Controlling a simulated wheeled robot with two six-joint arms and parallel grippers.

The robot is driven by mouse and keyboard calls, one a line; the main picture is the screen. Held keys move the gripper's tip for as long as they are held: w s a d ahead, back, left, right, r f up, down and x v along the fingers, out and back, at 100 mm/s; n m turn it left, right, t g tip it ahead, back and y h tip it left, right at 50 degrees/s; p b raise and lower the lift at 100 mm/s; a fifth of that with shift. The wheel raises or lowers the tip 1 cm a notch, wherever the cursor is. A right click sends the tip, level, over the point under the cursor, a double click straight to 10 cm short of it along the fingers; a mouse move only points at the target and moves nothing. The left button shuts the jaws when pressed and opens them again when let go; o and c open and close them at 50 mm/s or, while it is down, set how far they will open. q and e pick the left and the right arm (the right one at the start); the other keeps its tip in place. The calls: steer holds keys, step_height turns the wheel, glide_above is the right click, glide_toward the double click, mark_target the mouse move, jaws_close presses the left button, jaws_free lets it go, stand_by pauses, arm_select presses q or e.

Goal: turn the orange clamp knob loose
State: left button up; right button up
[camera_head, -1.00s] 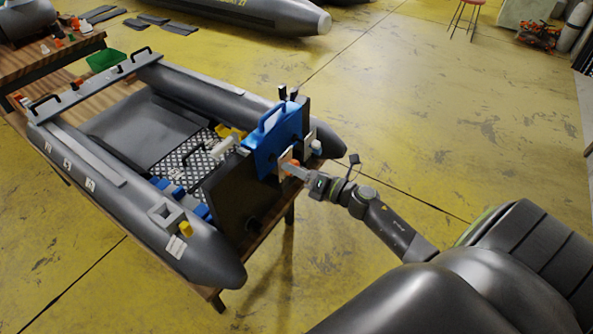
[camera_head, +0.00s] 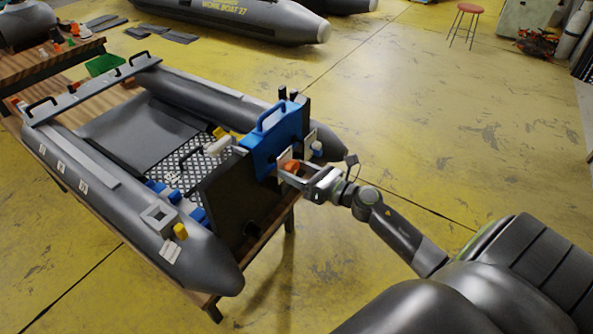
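The orange clamp knob (camera_head: 291,166) sits on a pale plate on the outer face of the dark transom board (camera_head: 240,195), just below the blue clamp bracket with a handle (camera_head: 270,142). My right gripper (camera_head: 293,170) comes in from the lower right, with its fingers spread apart at the knob. One finger shows below the knob and the other on its right. I cannot tell whether either finger touches it. My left gripper is not in view.
The grey inflatable boat (camera_head: 205,255) rests on a wooden table (camera_head: 212,305). A white-capped fitting (camera_head: 317,148) is right of the knob. A wooden bench (camera_head: 55,62) stands at the upper left and a red stool (camera_head: 468,10) at the back.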

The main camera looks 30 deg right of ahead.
steer(key=shift+s+d+f, duration=0.15)
steer(key=shift+s+d, duration=0.05)
steer(key=shift+s, duration=0.15)
steer(key=b+v, duration=0.7)
steer(key=shift+r, duration=0.2)
steer(key=shift+s+f, duration=0.1)
